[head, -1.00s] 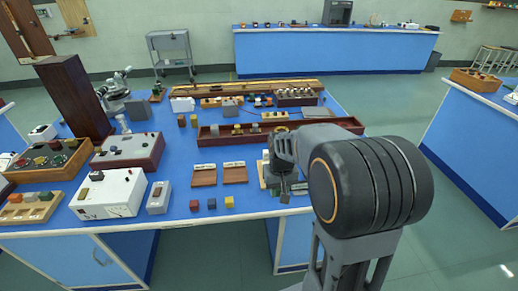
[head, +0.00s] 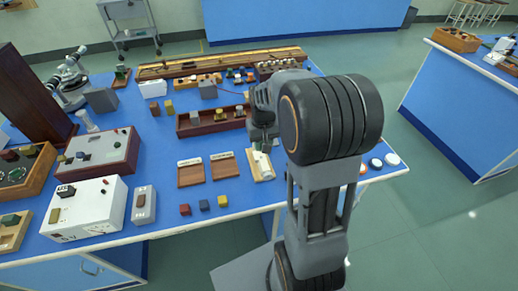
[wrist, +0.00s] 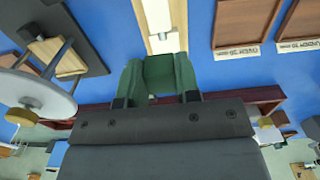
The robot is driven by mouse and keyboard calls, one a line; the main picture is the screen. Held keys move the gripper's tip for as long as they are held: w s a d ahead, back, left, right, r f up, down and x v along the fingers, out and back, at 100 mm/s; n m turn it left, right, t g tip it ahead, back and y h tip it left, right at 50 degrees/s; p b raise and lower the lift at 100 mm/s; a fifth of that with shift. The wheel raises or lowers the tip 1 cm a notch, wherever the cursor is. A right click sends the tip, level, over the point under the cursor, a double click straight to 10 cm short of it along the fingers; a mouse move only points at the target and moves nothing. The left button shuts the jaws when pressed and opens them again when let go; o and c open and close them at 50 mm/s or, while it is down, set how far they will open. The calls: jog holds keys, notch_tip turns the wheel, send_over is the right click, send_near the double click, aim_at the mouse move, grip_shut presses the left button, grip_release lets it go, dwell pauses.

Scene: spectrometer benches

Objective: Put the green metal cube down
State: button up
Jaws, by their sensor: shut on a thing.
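My gripper (wrist: 158,82) is shut on a dark green block, the green metal cube (wrist: 159,68), between its fingers in the wrist view. In the head view my gripper (head: 262,138) hangs over the bench near the far end of a pale wooden board (head: 264,175); the cube cannot be made out there. Two brown trays with white labels, a left one (head: 190,177) and a right one (head: 224,169), lie left of the board. They also show at the top right of the wrist view (wrist: 243,22), where the labels are partly readable.
A red (head: 185,209), a blue (head: 204,205) and a yellow cube (head: 222,201) stand near the front edge. A long brown tray (head: 190,131) with blocks lies behind the labelled trays. A white meter box (head: 85,208) stands left. Blue bench top (head: 160,180) is bare around the trays.

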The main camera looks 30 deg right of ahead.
aim_at(260, 156)
jog(key=shift+w+d+f, duration=0.2)
jog(key=shift+w+f, duration=1.3)
jog(key=shift+f, duration=1.9)
jog(key=shift+f, duration=0.2)
jog(key=o, duration=1)
notch_tip(260, 156, up, 12)
jog(key=shift+s+a+r+n+t, duration=0.5)
jog(key=shift+s+a, duration=1.15)
jog(key=shift+s, duration=1)
jog(key=shift+s+a+r+n+t, duration=0.3)
jog(key=shift+s+a+r+t, duration=0.3)
jog(key=shift+s+a, duration=1.55)
jog(key=shift+s+a+r+n+t, duration=0.4)
jog(key=shift+s+a+t, duration=0.5)
jog(key=shift+s, duration=2.3)
